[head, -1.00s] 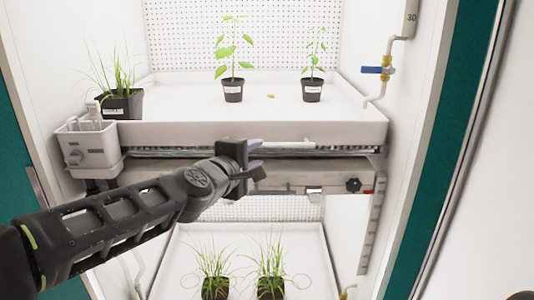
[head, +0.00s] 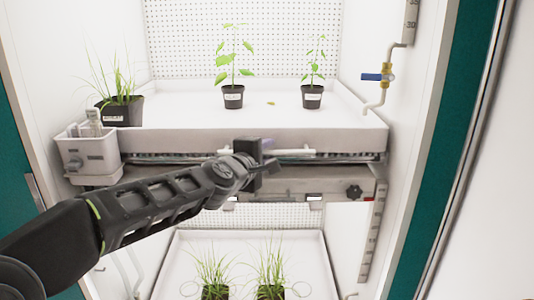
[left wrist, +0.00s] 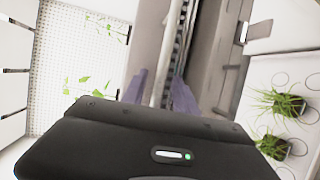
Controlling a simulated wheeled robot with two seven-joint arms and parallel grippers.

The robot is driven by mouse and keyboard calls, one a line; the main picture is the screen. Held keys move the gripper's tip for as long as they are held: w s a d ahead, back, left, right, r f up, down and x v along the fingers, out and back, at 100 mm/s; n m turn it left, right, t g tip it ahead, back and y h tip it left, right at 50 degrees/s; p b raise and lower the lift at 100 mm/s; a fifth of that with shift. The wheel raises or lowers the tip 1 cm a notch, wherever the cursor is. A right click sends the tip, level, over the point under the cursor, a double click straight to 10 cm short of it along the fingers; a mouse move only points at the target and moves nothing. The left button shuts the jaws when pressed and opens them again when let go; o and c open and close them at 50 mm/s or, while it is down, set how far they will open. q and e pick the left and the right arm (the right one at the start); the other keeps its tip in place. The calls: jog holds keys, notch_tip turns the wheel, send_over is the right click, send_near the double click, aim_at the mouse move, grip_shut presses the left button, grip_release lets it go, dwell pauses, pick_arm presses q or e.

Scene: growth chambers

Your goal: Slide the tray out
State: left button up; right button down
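The white upper tray (head: 190,137) lies level on its shelf in the chamber, with a white bar handle (head: 292,152) along its front. My left gripper (head: 270,158) is at the handle, in front of the tray's front wall. In the left wrist view its two purple fingers (left wrist: 160,92) are spread apart, with the pale handle bar (left wrist: 161,75) running between them. I see no clear grip on the bar. The gripper body hides part of the handle. My right gripper is not in view.
Potted plants (head: 233,97) stand on the tray, with a grassy pot (head: 122,110) at its left. A white box (head: 88,155) hangs at the left corner. A blue-handled valve (head: 375,77) is on the right wall. A lower tray (head: 165,265) holds grassy pots.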

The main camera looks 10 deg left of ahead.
pick_arm(q)
jog(key=shift+w, duration=0.25)
grip_shut()
dwell(1.4)
